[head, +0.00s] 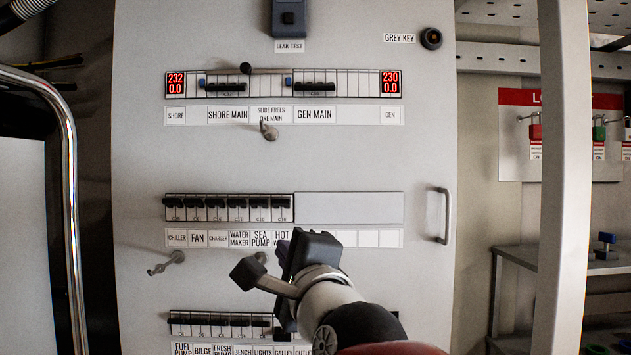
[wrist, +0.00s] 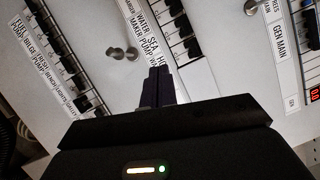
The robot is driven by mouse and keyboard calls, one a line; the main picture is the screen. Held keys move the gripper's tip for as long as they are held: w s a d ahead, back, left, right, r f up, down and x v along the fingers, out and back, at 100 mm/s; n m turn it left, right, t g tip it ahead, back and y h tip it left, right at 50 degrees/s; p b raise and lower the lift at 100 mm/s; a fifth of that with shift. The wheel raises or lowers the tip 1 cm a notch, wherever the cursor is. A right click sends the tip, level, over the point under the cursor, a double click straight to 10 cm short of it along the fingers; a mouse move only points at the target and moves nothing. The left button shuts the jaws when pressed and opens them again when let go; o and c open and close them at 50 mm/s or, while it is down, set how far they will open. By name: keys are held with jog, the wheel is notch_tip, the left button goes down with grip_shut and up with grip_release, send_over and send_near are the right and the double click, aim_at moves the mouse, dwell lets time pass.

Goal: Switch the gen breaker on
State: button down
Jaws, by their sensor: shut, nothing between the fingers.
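The gen main breaker (head: 312,86) is a black handle bar in the top row of the panel, right of centre, above the label GEN MAIN (head: 314,114). In the wrist view the GEN MAIN label (wrist: 279,40) is at the upper right. The shore main breaker (head: 227,86) is to its left. A black slide knob (head: 246,68) stands at the top edge between them, nearer the shore side. My gripper (head: 283,249) is shut and empty, in front of the panel below the middle breaker row. Its fingers (wrist: 159,84) are together in the wrist view.
Red displays (head: 175,83) and (head: 390,83) read 232 / 0.0 and 230 / 0.0. Metal toggles (head: 268,130) and (head: 166,263) jut from the panel. A door handle (head: 441,215) is at right. A pale post (head: 563,180) stands right of the panel.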

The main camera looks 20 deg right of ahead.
notch_tip(320, 180, up, 7)
jog(key=m+t+h+b, duration=0.1)
jog(key=m+t+h, duration=0.1)
jog(key=m+t, duration=0.35)
jog(key=m+h+b, duration=0.2)
jog(key=m+h, duration=0.5)
jog(key=m, duration=0.8)
send_near(315, 93)
notch_tip(315, 93, down, 4)
jog(key=s, duration=0.2)
jog(key=shift+a+r+n+t, duration=0.15)
jog(key=shift+a+n+t, duration=0.1)
jog(key=shift+t, duration=0.2)
jog(key=p+x, duration=0.3)
jog(key=x, duration=0.7)
jog(key=shift+p, duration=0.3)
jog(key=shift+s+r+p, duration=0.15)
jog(key=shift+r+p, duration=0.05)
jog(key=shift+p, duration=0.3)
